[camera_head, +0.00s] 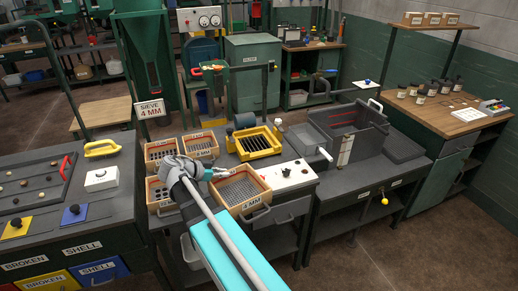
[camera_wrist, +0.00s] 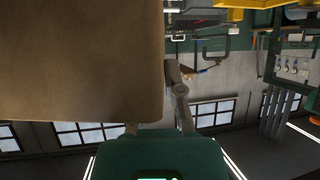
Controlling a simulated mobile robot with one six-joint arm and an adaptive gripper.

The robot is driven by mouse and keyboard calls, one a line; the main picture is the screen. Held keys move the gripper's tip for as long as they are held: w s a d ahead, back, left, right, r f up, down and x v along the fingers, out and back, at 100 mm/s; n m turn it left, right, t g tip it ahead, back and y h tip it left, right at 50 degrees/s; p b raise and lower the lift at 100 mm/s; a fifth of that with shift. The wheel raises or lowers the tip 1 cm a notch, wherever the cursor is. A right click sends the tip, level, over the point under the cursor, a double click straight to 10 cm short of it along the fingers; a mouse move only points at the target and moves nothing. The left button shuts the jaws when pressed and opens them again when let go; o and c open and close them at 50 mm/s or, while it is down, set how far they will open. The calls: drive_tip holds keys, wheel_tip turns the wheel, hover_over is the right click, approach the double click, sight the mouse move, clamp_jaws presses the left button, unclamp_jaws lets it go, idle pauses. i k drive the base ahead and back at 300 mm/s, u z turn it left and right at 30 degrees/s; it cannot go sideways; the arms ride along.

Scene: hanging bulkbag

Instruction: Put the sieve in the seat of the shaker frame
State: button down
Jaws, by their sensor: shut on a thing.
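A wooden-framed sieve with a metal mesh, marked 4 MM (camera_head: 252,203), is at the front of the middle bench. My gripper (camera_head: 216,173) is shut on its back-left rim. In the wrist view, a broad tan wall of the sieve (camera_wrist: 80,60) fills the upper left, with one finger beside it; the other finger is hidden. Whether the sieve touches the bench is hard to tell. The yellow shaker frame (camera_head: 277,149), with dark bars across its seat, stands behind the held sieve, slightly to the right. No sieve shows in the seat.
More sieves sit left of my gripper: one marked 4 MM (camera_head: 201,153), a back-left one (camera_head: 155,157) and a front-left one (camera_head: 157,208), partly hidden. A sign (camera_head: 151,109) reads SIEVE 4 MM. A white control box (camera_head: 289,176) is right of the held sieve; a grey tank (camera_head: 350,125) stands farther right.

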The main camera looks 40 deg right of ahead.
sight(257, 146)
drive_tip(key=k, duration=0.35)
drive_tip(key=z, duration=0.15)
drive_tip(key=i, duration=1.3)
drive_tip(key=z, duration=0.5)
